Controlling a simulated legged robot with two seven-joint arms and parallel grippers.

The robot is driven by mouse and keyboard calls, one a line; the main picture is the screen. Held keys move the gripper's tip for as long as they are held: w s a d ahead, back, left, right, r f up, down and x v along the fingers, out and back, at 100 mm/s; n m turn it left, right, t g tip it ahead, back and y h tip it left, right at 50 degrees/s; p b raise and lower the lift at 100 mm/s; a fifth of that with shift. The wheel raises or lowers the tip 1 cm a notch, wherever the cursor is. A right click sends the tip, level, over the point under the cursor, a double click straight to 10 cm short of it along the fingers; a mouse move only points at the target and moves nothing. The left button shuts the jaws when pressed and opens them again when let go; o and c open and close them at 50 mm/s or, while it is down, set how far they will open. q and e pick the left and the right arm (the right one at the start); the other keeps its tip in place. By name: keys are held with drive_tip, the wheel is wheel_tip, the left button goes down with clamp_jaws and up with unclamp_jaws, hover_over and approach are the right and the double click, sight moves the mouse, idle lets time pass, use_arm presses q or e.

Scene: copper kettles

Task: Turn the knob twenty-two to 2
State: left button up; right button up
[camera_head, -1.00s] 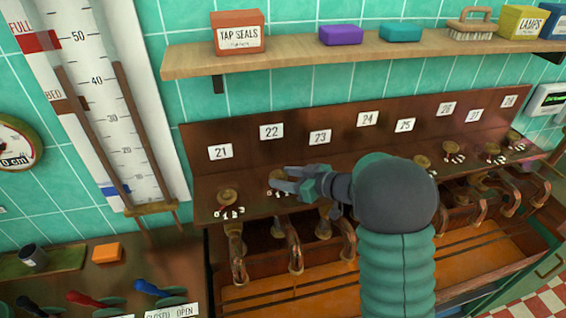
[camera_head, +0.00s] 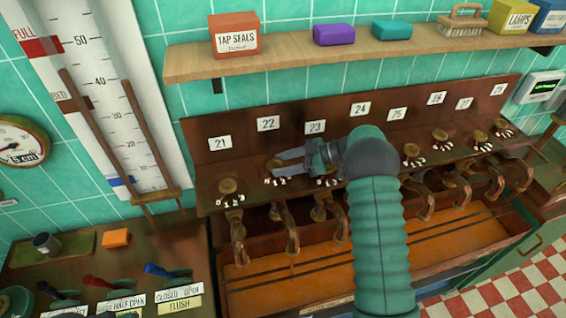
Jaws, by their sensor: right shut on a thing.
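Knob twenty-two (camera_head: 274,165) is a small brass knob on the sloping wooden panel, under the white plate marked 22 (camera_head: 268,124). My right gripper (camera_head: 281,162) comes in from the right and is shut on this knob, its grey fingers partly covering it. The small white marks below the knob (camera_head: 275,182) are partly hidden, and I cannot tell which number it points to.
Knob twenty-one (camera_head: 229,187) is to the left, and other numbered knobs run to the right. Copper spouts (camera_head: 291,235) hang below the panel. A wooden shelf (camera_head: 290,60) with boxes is above. Levers (camera_head: 165,270) stand at lower left.

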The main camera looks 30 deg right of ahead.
drive_tip(key=shift+d+r, duration=0.1)
drive_tip(key=o, duration=1.1)
drive_tip(key=shift+w, duration=0.1)
drive_tip(key=shift+c, duration=0.2)
drive_tip(key=o, duration=0.3)
drive_tip(key=shift+d, duration=0.1)
drive_tip(key=b+v, duration=0.1)
drive_tip(key=v, duration=0.4)
drive_tip(key=b+v, duration=0.1)
drive_tip(key=v, duration=0.5)
drive_tip(key=b+v, duration=0.1)
drive_tip(key=v, duration=0.4)
drive_tip(key=shift+d+f, duration=0.3)
drive_tip(key=shift+s+d+r, duration=0.15)
drive_tip(key=shift+s, duration=0.15)
